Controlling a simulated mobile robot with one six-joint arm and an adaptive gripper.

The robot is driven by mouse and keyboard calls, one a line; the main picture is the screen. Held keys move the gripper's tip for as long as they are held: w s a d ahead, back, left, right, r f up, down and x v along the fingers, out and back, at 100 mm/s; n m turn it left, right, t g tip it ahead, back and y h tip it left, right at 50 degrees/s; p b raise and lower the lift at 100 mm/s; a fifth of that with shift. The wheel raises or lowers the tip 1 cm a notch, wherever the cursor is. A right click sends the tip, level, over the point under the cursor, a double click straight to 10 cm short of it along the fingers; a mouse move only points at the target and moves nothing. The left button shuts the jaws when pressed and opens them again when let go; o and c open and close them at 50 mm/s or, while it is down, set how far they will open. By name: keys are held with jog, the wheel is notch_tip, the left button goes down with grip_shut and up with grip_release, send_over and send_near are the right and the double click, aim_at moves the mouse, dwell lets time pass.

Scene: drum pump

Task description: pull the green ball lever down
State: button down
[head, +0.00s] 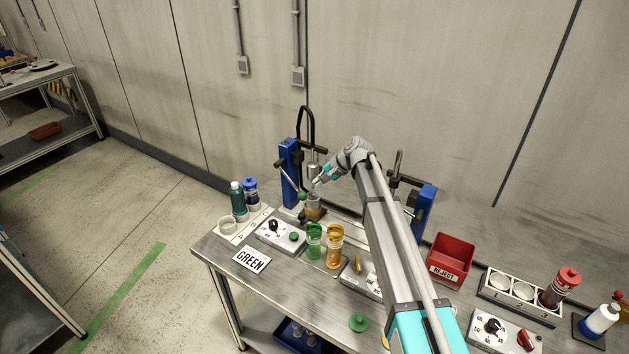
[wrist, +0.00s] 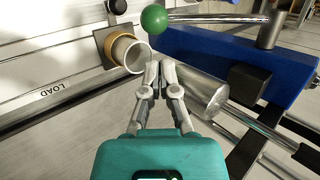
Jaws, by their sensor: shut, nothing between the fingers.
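The green ball (head: 301,196) sits at the end of a metal lever on the left blue stand (head: 289,172). In the wrist view the green ball (wrist: 154,19) is at the top, with its rod (wrist: 215,18) running right along the blue body (wrist: 232,58). My gripper (head: 317,182) is shut and empty, beside the stand and near the ball. In the wrist view my gripper's tips (wrist: 160,68) are together, apart from the ball in the picture. A silver cylinder (wrist: 198,88) lies just right of the fingers, partly hidden behind them.
An open cup (wrist: 128,52) is left of the fingertips, below the silver cylinder. A second blue stand (head: 424,211) is behind my arm.

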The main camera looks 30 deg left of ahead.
jog(key=p+v, duration=0.3)
jog(key=v, duration=0.3)
jog(key=shift+p, duration=0.4)
jog(key=shift+d, duration=0.2)
jog(key=shift+s+f, duration=0.1)
